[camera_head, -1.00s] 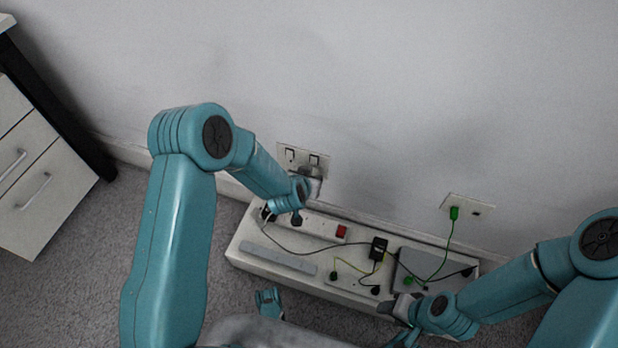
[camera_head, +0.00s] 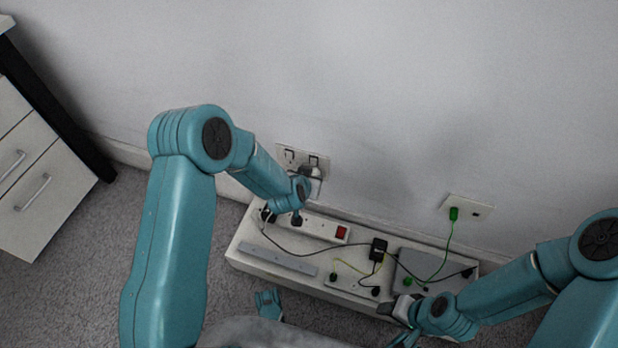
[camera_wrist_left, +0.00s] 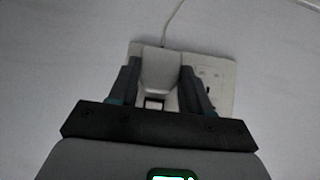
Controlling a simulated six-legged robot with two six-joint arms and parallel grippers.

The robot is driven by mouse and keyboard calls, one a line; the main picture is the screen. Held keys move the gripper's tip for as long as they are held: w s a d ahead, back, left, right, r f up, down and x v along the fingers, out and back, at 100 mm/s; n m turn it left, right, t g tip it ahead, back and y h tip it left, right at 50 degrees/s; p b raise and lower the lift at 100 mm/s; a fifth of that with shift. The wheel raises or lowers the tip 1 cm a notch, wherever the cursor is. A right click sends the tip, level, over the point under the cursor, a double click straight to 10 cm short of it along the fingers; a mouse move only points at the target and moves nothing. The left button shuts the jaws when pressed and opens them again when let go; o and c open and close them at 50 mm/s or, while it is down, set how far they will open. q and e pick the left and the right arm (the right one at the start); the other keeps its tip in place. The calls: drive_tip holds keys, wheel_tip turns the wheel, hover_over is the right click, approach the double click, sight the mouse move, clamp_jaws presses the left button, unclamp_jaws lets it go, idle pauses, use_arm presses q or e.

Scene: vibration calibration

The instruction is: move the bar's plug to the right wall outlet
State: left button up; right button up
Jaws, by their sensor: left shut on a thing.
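My left gripper (camera_head: 312,178) is at the double wall outlet (camera_head: 290,157), in front of its lower right part. In the left wrist view, the left gripper (camera_wrist_left: 162,88) is shut on a white plug (camera_wrist_left: 162,68). A thin pale cable runs up from the plug in that view. The outlet plate (camera_wrist_left: 221,78) shows behind and to the right of it. Whether the plug's pins are in the socket is hidden. My right gripper (camera_head: 398,308) is low at the bench's front right; its jaws are unclear. The white power bar (camera_head: 318,228) lies on the bench.
A second wall plate (camera_head: 482,210) at the right holds a green plug (camera_head: 453,213) with a green cable. The low white bench (camera_head: 262,268) carries a black adapter (camera_head: 378,248), a grey box (camera_head: 425,265) and loose cables. A drawer cabinet (camera_head: 40,190) stands left.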

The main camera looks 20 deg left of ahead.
use_arm(q)
drive_tip(key=shift+w, duration=0.2)
drive_tip(key=o, duration=1.1)
drive_tip(key=shift+s, duration=0.1)
drive_tip(key=shift+p+v, duration=1.25)
drive_tip(key=shift+v, duration=1.25)
